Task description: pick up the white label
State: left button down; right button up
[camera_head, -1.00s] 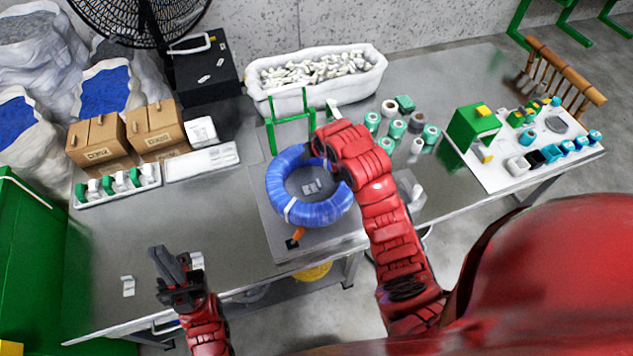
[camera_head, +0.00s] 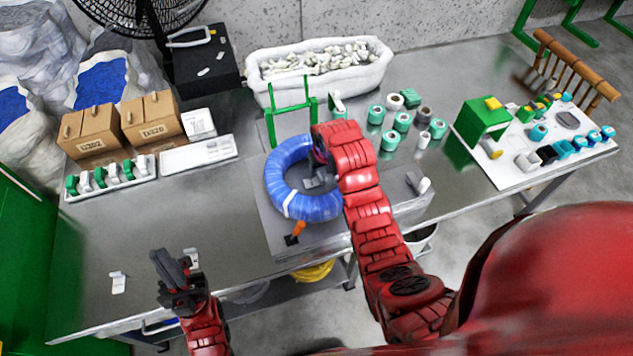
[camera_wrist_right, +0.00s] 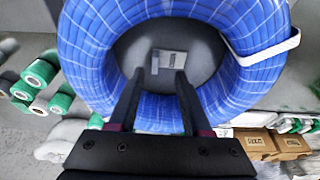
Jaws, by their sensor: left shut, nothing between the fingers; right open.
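The blue cable coil (camera_head: 276,180) lies on a grey plate on the metal table. A white label-like band (camera_wrist_right: 265,50) wraps one side of the coil; it also shows at the coil's lower left in the head view (camera_head: 287,204). A small pale plate (camera_wrist_right: 168,60) lies inside the coil's ring. My right gripper (camera_wrist_right: 158,80) is open and empty, its fingers over the coil's centre; in the head view (camera_head: 318,178) it is partly hidden by my arm. My left gripper (camera_head: 170,262) is shut and empty over the table's front left, beside small white pieces (camera_head: 118,282).
A green stand (camera_head: 290,110) rises behind the coil, and an orange-handled tool (camera_head: 298,230) lies in front. Green and white rolls (camera_head: 402,121) are behind right. A white bin (camera_head: 262,88) and cardboard boxes (camera_head: 90,142) stand at the back. The left table middle is clear.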

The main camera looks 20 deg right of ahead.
aim_at(320, 176)
jog(key=shift+w+d+f+p, duration=0.1)
jog(key=shift+w+f+p, duration=0.3)
jog(key=shift+f+p, duration=0.35)
jog(key=shift+w+d+f+p, duration=0.1)
jog(key=shift+w+f+p, duration=0.2)
jog(key=shift+f, duration=0.3)
jog(key=shift+w+d+f+p, duration=0.1)
jog(key=shift+w+f+p, duration=0.2)
jog(key=shift+f, duration=0.25)
jog(key=shift+w+f, duration=0.2)
jog(key=shift+f, duration=0.5)
grip_shut()
